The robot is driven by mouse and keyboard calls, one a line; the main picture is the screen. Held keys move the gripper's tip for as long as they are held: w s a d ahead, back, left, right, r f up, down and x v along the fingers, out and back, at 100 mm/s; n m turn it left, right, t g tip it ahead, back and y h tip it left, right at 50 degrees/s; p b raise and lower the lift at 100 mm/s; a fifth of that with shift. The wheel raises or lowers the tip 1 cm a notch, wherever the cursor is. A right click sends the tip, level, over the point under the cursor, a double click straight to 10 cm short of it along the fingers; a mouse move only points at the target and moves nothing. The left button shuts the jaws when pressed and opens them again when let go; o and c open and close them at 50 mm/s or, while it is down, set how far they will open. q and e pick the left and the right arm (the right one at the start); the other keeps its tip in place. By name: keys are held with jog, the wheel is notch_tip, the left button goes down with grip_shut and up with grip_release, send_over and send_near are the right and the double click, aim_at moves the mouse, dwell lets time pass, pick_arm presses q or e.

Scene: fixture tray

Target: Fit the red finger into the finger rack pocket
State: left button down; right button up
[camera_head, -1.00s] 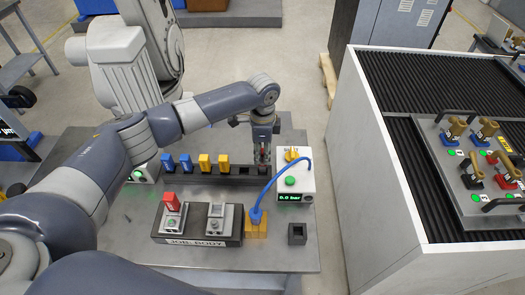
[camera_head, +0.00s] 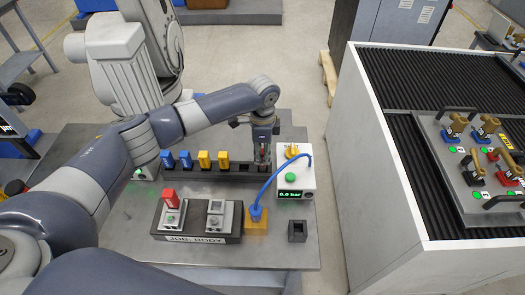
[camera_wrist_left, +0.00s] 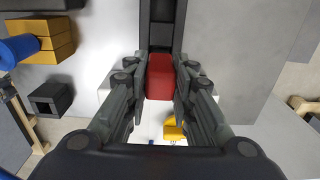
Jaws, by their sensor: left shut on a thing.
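My left gripper (camera_head: 262,156) points down over the right end of the finger rack (camera_head: 195,176), a dark rail at the back of the bench. It is shut on a red finger (camera_wrist_left: 160,76), which sits between its jaws in the left wrist view. The rack (camera_wrist_left: 162,12) runs up from the red finger in that view. I cannot tell how deep the finger's lower end sits in a pocket. Two blue fingers (camera_head: 185,159) and two yellow fingers (camera_head: 204,158) stand upright in the rack, to the left. My right gripper is out of view.
A white box (camera_head: 296,178) reading 0.0 bar stands close right of the gripper, its blue hose (camera_head: 276,184) looping to a yellow block (camera_head: 256,221). The job body (camera_head: 197,228) carries another red piece (camera_head: 170,199). A small black socket (camera_head: 297,231) stands front right.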

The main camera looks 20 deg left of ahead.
pick_arm(q)
jog(key=shift+f+b, duration=0.35)
jog(key=shift+f, duration=0.5)
jog(key=c, duration=1.3)
grip_release()
notch_tip(320, 180, up, 12)
jog(key=shift+s, duration=0.1)
